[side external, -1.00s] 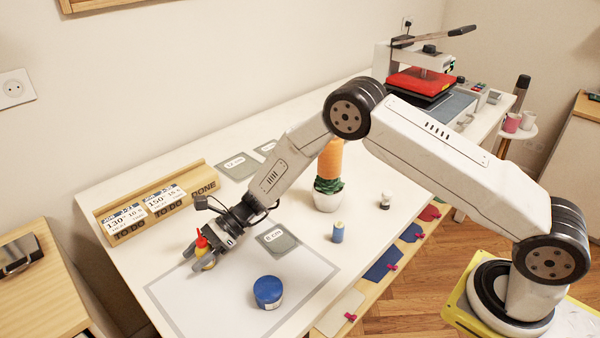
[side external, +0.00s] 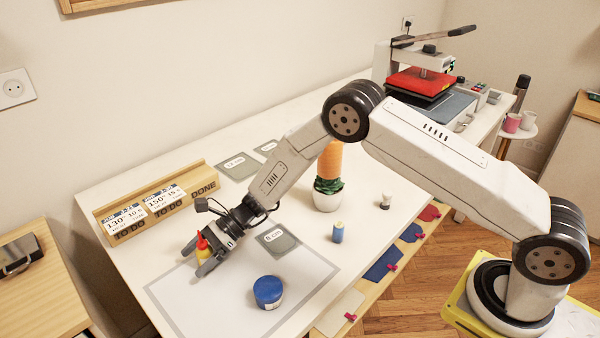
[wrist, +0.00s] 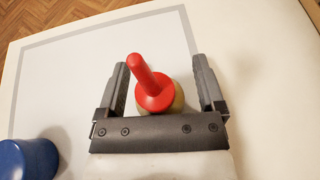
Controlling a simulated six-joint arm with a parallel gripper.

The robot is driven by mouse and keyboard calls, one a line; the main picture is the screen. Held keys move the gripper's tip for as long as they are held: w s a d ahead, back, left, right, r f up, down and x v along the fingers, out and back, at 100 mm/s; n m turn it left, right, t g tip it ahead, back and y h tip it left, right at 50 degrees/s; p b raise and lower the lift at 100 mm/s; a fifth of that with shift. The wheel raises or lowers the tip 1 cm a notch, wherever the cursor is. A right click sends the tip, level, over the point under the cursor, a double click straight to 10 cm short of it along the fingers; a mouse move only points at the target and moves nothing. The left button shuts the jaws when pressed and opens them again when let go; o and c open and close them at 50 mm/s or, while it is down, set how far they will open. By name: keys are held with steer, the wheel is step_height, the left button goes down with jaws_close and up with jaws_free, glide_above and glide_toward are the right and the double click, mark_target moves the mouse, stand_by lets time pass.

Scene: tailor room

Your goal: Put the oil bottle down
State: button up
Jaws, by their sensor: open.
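The oil bottle has a red nozzle cap and a yellowish body. In the side view the oil bottle (side external: 202,248) stands at the left part of the grey-bordered white mat (side external: 183,311). In the wrist view the oil bottle (wrist: 152,88) is seen from above, its cap leaning to the upper left. My gripper (side external: 203,263) is around the bottle, low over the mat. In the wrist view my gripper (wrist: 160,85) has its jaws open, with a gap between each finger and the bottle. The bottle's base is partly hidden by the fingers and cap.
A blue round container (side external: 268,292) stands on the mat to the right of my gripper. A blue thread spool (side external: 338,232) and a potted cactus (side external: 328,180) stand farther right. A wooden card holder (side external: 158,202) is behind. The mat's front middle is clear.

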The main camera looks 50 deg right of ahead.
steer(key=shift+r, duration=0.15)
steer(key=v, duration=1.2)
steer(key=shift+r, duration=0.1)
steer(key=shift+s, duration=0.1)
steer(key=shift+s+d+r+n+h, duration=0.1)
steer(key=shift+s+r+n+h, duration=0.05)
steer(key=shift+s+n+h, duration=0.35)
steer(key=s+d+r+n+h, duration=0.3)
steer(key=s+d+n+h, duration=0.3)
steer(key=s+n, duration=0.3)
steer(key=s+d+r+n+t+h, duration=0.1)
steer(key=s+d+r+n+h, duration=0.2)
steer(key=s, duration=0.9)
steer(key=d+n+h, duration=0.3)
steer(key=d+n, duration=0.2)
steer(key=n, duration=0.1)
steer(key=shift+d+h, duration=0.25)
steer(key=shift+h, duration=0.05)
